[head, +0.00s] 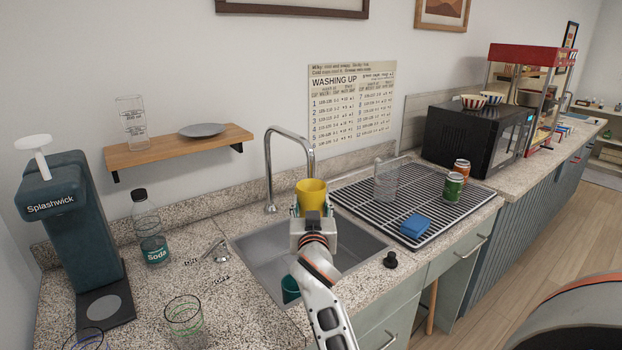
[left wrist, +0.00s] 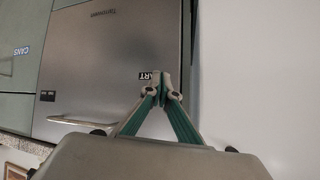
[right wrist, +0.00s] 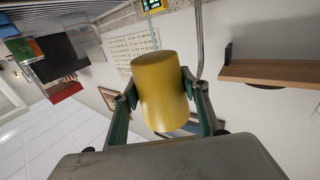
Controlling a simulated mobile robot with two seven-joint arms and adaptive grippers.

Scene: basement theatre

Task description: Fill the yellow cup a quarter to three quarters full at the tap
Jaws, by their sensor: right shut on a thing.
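The yellow cup (head: 311,192) is held upright over the sink (head: 262,252), close under the end of the tap (head: 270,170) spout. No water stream shows, and the inside level cannot be made out. My right gripper (head: 312,212) is shut on the cup, one finger on each side, as the right wrist view shows the cup (right wrist: 163,92) between its fingers. A small metal lever (head: 214,250) stands on the counter left of the sink, with printed marks beside it. My left gripper (left wrist: 160,85) is shut and empty in the left wrist view, outside the head view.
A teal cup (head: 291,289) is in the sink. A soda bottle (head: 150,230), a Splashwick dispenser (head: 70,225) and clear glasses (head: 184,315) stand left. A shelf (head: 180,150) juts out.

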